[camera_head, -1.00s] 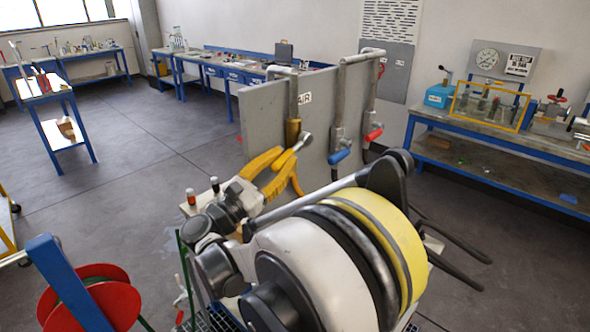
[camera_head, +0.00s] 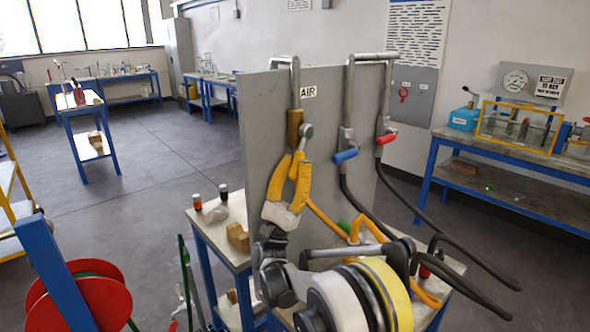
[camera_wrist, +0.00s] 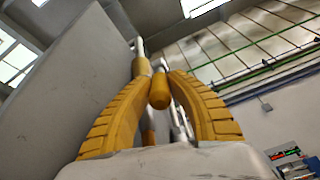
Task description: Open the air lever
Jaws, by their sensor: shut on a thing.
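The air lever (camera_head: 298,163) has a grey head and a yellow handle. It sits at the brass-coloured valve on the pipe beside the AIR label (camera_head: 308,92), on an upright grey panel (camera_head: 262,110). The handle points down, close to the pipe's line. My gripper (camera_head: 297,160) has yellow fingers and is shut on the handle, one finger each side. In the wrist view, the handle's rounded yellow end (camera_wrist: 159,91) shows between the finger pads, with the valve (camera_wrist: 141,67) beyond. The fingers hide part of the handle in the head view.
A blue-handled valve (camera_head: 345,156) and a red-handled valve (camera_head: 386,139) are on pipes to the right, with black hoses below. The panel stands on a small bench (camera_head: 205,222) bearing bottles and a wooden block. A red reel (camera_head: 95,295) stands at the front left.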

